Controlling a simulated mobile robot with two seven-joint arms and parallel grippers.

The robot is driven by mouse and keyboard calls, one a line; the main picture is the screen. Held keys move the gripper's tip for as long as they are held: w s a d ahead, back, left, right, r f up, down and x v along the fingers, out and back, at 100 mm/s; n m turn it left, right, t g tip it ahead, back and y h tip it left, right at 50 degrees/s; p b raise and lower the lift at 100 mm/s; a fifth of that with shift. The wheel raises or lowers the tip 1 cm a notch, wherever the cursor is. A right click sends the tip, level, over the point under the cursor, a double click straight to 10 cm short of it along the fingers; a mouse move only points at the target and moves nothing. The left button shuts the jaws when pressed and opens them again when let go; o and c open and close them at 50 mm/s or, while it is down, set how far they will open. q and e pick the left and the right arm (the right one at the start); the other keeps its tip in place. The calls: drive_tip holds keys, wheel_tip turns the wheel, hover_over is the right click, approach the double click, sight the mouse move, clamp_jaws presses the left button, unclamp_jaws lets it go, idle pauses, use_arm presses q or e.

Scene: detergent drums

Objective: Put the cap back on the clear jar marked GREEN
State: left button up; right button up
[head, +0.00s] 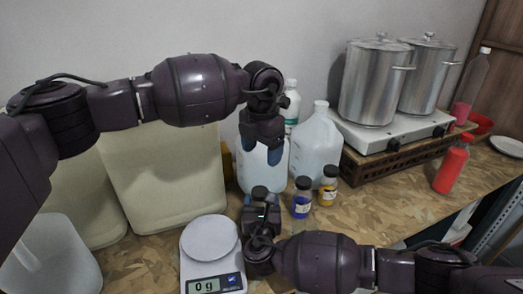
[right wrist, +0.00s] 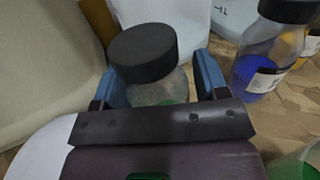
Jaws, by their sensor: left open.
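Some green shows low in the jar; no label is readable. The cap sits on its top and looks slightly tilted; I cannot tell if it is seated. In the head view the capped jar (head: 260,192) shows just beyond the right gripper, near the scale. My left gripper (head: 262,150) hangs open and empty above it, pointing down.
A blue-filled capped jar (head: 302,198) and a yellow one (head: 328,186) stand to the right. Large jugs (head: 317,145) stand behind. A scale (head: 210,240) reading 0 g is at left. A green-filled clear container (right wrist: 297,165) is partly visible in the wrist view.

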drive_tip(key=shift+o, duration=1.3)
drive_tip(key=shift+s, duration=0.1)
drive_tip(key=s+b, duration=0.1)
drive_tip(key=s, duration=0.9)
drive_tip(key=shift+s, duration=0.35)
